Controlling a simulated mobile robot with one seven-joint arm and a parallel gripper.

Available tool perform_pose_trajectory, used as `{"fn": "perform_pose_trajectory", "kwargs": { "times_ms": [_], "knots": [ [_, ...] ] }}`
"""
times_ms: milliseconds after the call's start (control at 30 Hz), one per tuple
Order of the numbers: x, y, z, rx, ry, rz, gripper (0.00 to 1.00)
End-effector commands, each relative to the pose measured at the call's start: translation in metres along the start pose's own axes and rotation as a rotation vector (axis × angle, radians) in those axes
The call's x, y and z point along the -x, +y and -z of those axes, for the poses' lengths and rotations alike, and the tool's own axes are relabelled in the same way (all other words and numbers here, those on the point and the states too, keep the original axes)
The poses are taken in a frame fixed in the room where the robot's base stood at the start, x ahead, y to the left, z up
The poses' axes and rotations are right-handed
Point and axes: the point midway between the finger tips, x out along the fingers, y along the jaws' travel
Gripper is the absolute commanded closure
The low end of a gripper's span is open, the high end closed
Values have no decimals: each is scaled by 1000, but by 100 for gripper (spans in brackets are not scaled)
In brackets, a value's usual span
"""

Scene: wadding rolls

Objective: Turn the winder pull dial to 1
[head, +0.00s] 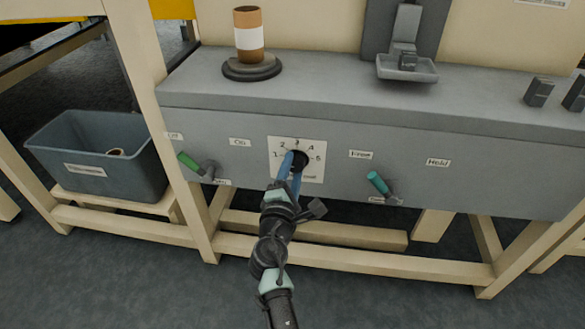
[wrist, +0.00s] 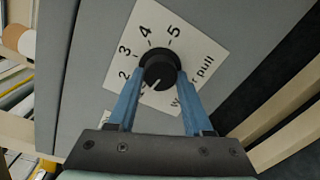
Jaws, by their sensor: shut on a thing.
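The winder pull dial is a black round knob (wrist: 160,70) on a white number plate (head: 312,172) on the grey panel front. Numbers 2 to 5 show in the wrist view; the 1 is hidden there by my left finger but shows at the plate's left in the head view. The knob's pale mark points to the lower left in the wrist view, towards the hidden 1's side; I cannot tell if it lines up exactly. My gripper (wrist: 160,77) is shut on the knob, one blue finger on each side. It also shows in the head view (head: 293,164).
A brown roll (head: 247,35) stands on the ledge above. A grey bin (head: 95,155) is at the left. Wooden beams cross below the panel.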

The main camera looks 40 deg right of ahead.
Motion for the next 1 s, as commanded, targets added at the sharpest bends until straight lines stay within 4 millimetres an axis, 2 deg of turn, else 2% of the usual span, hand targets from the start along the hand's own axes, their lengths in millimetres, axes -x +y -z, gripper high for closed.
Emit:
{"fn": "perform_pose_trajectory", "kwargs": {
  "times_ms": [300, 333, 500, 833, 1000],
  "knots": [
    [0, -2, 0, 7, 0, 2, 100],
    [0, -2, 0, 7, 0, 2, 48],
    [0, -1, 0, 5, 0, 2, 20],
    [2, 0, 0, 4, 0, 1, 20],
    [20, 1, 0, 5, 2, 1, 20]
  ]
}}
